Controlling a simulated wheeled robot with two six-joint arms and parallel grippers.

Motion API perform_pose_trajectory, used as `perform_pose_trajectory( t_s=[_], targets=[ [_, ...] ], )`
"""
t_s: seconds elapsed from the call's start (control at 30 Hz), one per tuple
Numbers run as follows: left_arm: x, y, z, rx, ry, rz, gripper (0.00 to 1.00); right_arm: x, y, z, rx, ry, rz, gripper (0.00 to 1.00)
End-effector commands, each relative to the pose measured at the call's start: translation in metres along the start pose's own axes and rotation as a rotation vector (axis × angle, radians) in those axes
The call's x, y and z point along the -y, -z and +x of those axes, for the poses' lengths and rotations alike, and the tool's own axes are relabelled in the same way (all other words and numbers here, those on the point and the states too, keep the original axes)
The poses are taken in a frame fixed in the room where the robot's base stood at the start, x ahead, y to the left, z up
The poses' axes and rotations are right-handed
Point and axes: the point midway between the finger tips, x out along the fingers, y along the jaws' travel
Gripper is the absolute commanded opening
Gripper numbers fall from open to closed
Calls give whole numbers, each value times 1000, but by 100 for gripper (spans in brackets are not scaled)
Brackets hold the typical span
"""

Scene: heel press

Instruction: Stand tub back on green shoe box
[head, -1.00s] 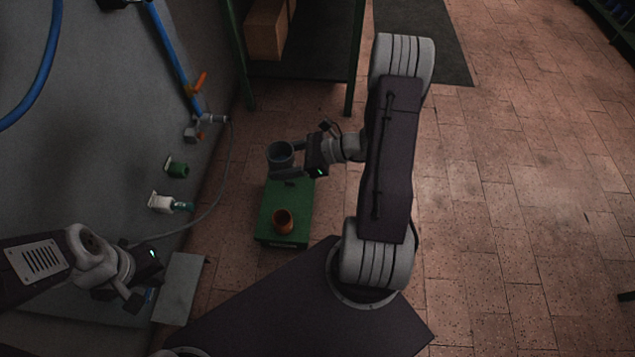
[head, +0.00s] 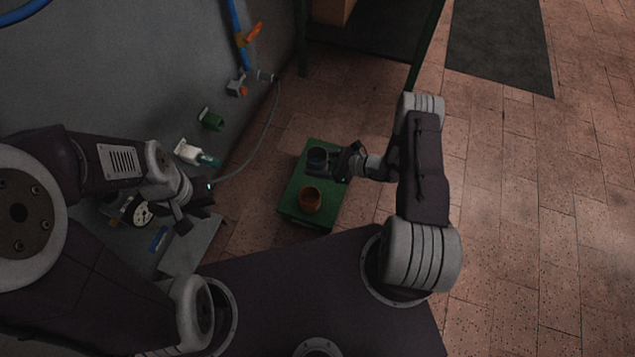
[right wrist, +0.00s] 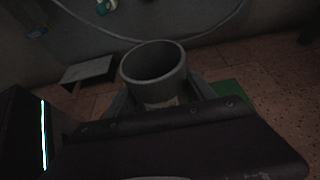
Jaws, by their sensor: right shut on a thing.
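The tub (head: 317,156) is a dark grey, open-topped cylinder. It is upright at the far end of the green shoe box (head: 296,207), which lies on the tiled floor. My right gripper (head: 325,163) is shut on the tub from the right. The tub also shows in the right wrist view (right wrist: 154,66), between the fingers. I cannot tell whether its base touches the box lid.
A grey plate (head: 190,243) lies below my left gripper, with a round dial (head: 143,214) beside it. A white bottle (head: 188,152) and a green fitting (head: 211,119) are at the wall. A shelf frame (head: 425,47) stands behind.

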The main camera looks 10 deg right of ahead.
Motion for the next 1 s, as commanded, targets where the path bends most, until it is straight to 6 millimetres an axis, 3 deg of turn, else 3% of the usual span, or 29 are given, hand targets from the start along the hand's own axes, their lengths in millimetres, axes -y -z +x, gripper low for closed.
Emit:
perform_pose_trajectory(
  t_s=[0.23, 0.47, 0.63, 1.0],
  targets=[
    [1, -4, 42, 0, 0, 0, 0, 0, 52, 21, 0, -1, 1, 14],
    [1, -5, 49, 0, 0, 0, 0, 0, 62, 25, 0, 0, 1, 14],
    [2, -8, 75, 0, 0, 0, 0, 0, 93, 38, 0, -1, 1, 14],
    [2, -8, 75, 0, 0, 0, 0, 0, 94, 38, 0, 0, 1, 14]
  ],
)
